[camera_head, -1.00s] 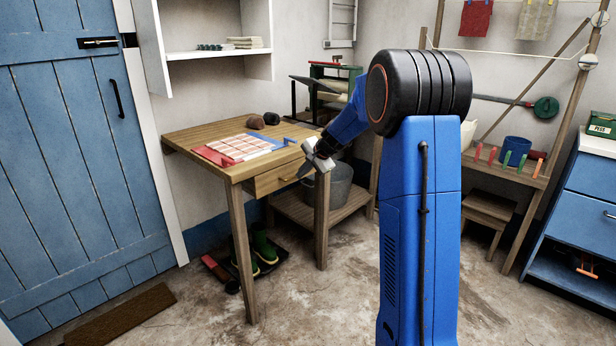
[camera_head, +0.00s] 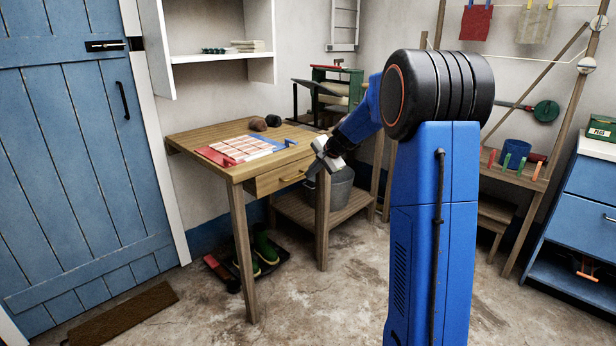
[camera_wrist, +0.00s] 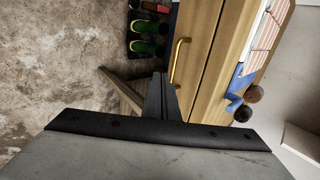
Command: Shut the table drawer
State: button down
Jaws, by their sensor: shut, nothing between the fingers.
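The wooden table (camera_head: 200,142) stands against the wall, with its drawer (camera_head: 268,183) in the front below the top. The drawer front lies close to the table's front edge; I cannot tell whether a small gap is left. Its brass handle (camera_wrist: 179,60) shows in the wrist view, beyond and just right of my fingertips. My gripper (camera_head: 313,174) is at the drawer's right end, in front of the table's front right leg. In the wrist view my gripper (camera_wrist: 163,82) is shut and empty, its fingers pointing along the drawer front. Contact with the drawer cannot be told.
A metal bucket (camera_head: 342,188) stands on a low shelf behind the gripper. Green boots (camera_head: 265,247) sit under the table. The floor in front is clear.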

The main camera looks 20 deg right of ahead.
jog(key=v, duration=0.8)
jog(key=s+a+r+n+g, duration=0.1)
jog(key=s+a+n, duration=0.3)
jog(key=s+a, duration=0.5)
jog(key=s+a+r+n+g, duration=0.1)
jog(key=s+a+n, duration=0.35)
jog(key=s, duration=0.95)
jog(key=s+a+f+n+h, duration=0.1)
jog(key=s+f, duration=0.3)
jog(key=s, duration=0.8)
jog(key=s+a+f+n+g+h, duration=0.1)
jog(key=s+a+f+n, duration=0.2)
jog(key=s, duration=0.9)
jog(key=shift+s+f+n+h, duration=0.2)
jog(key=shift+f+n+h, duration=0.1)
jog(key=shift+f+n, duration=0.4)
jog(key=shift+a+r, duration=0.1)
jog(key=shift+a, duration=0.05)
